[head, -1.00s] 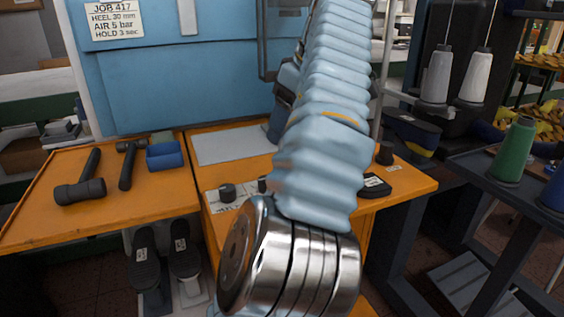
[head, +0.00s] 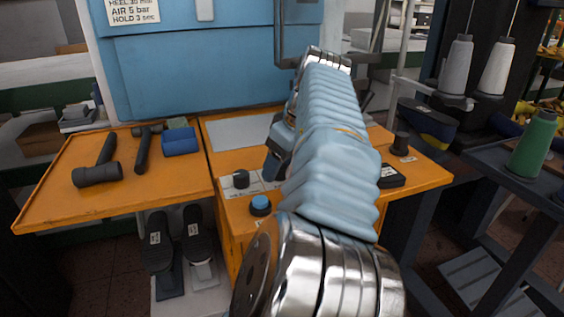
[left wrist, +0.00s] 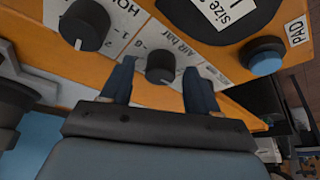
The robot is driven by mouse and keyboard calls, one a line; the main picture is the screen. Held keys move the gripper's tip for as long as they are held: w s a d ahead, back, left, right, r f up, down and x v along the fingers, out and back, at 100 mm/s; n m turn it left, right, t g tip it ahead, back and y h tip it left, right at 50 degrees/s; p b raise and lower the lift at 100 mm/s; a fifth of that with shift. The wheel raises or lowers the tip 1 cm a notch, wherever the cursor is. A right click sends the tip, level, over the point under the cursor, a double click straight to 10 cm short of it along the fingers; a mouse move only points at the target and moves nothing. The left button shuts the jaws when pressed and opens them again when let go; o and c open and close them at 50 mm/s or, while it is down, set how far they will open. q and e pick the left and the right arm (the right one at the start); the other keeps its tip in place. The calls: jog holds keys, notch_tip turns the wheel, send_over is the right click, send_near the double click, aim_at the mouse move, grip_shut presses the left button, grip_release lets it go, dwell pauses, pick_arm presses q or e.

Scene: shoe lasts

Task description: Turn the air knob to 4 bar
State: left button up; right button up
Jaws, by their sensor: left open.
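The air knob (left wrist: 160,68) is a dark round dial on a white strip marked "AIR bar" in the left wrist view. A 6 shows beside it; its setting I cannot read surely. My left gripper (left wrist: 159,72) is open, with one blue-grey finger on each side of the knob in that view; contact I cannot tell. In the head view my left arm hides part of the panel; one dark knob (head: 240,179) shows beside it, and which dial it is I cannot tell. My right gripper is not in view.
The HOLD knob (left wrist: 84,25) sits close by, and a blue button (left wrist: 265,56) marked PAD lies on the other side. A sign (head: 133,12) reads AIR 5 bar. Hammers (head: 97,172) and a blue box (head: 180,141) lie on the left orange table.

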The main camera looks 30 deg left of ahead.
pick_arm(q)
jog(key=c, duration=1)
jog(key=shift+c, duration=0.2)
jog(key=m+t, duration=0.1)
jog(key=m, duration=0.2)
jog(key=shift+s+m+h, duration=0.15)
jog(key=shift+m+h, duration=0.25)
jog(key=m+t+h, duration=0.1)
jog(key=m, duration=0.3)
jog(key=shift+t, duration=0.4)
jog(key=m+h, duration=0.1)
jog(key=m, duration=0.2)
jog(key=m+t+h, duration=0.1)
jog(key=m, duration=0.1)
jog(key=shift+s+a+m, duration=0.1)
jog(key=shift+a+m, duration=0.05)
jog(key=shift+m, duration=0.25)
jog(key=shift+a+m+h, duration=0.2)
jog(key=shift+m+h, duration=0.6)
jog(key=shift+m, duration=1.2)
